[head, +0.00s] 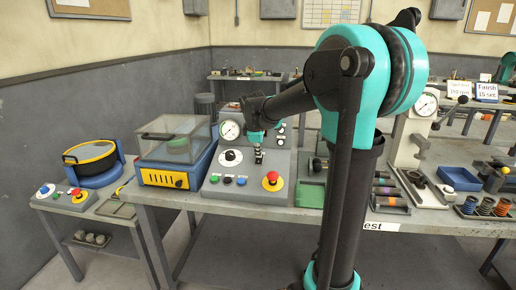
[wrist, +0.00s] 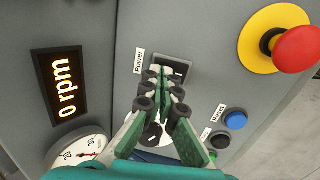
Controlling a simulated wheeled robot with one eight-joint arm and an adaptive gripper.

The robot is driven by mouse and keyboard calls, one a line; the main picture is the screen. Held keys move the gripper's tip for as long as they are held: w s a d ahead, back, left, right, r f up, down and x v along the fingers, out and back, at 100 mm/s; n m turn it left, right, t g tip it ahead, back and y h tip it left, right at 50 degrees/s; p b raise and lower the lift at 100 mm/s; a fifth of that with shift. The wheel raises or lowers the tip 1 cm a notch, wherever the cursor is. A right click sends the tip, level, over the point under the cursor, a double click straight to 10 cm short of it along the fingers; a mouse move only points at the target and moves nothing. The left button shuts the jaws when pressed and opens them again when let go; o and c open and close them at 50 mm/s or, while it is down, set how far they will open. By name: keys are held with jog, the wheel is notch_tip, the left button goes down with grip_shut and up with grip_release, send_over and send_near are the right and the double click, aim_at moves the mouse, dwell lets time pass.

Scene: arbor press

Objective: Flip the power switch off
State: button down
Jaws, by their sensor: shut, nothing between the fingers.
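The power switch (wrist: 182,70) is a dark rocker in a recess of the grey control panel (wrist: 205,40), beside a label reading "Power". My gripper (wrist: 160,72) is shut and empty, with its green fingertips at the switch and covering part of it. I cannot tell whether the tips touch it or which way the rocker is tipped. In the head view, my gripper (head: 258,158) points down at the sloped panel (head: 255,200), and the switch is hidden there. A display (wrist: 62,84) in the wrist view reads 0 rpm.
A red emergency stop (wrist: 298,48) on a yellow base, a blue button (wrist: 235,120) and a black button (wrist: 219,140) are near my fingers. A gauge (head: 230,130) stands behind the panel's dial (head: 231,157). A blue machine with a clear cover (head: 172,140) stands to the left.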

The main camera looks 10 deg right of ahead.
jog(key=shift+f, duration=0.15)
jog(key=shift+w+d+f+g, duration=0.1)
jog(key=shift+w+f+g, duration=0.15)
jog(key=shift+g, duration=0.25)
jog(key=shift+s, duration=0.15)
jog(key=shift+s+a, duration=0.25)
jog(key=shift+s, duration=0.4)
jog(key=shift+a+r, duration=0.1)
jog(key=shift+r, duration=0.4)
jog(key=w+d+r+v, duration=0.1)
jog(key=w+v, duration=0.1)
jog(key=v, duration=1)
jog(key=shift+r, duration=0.25)
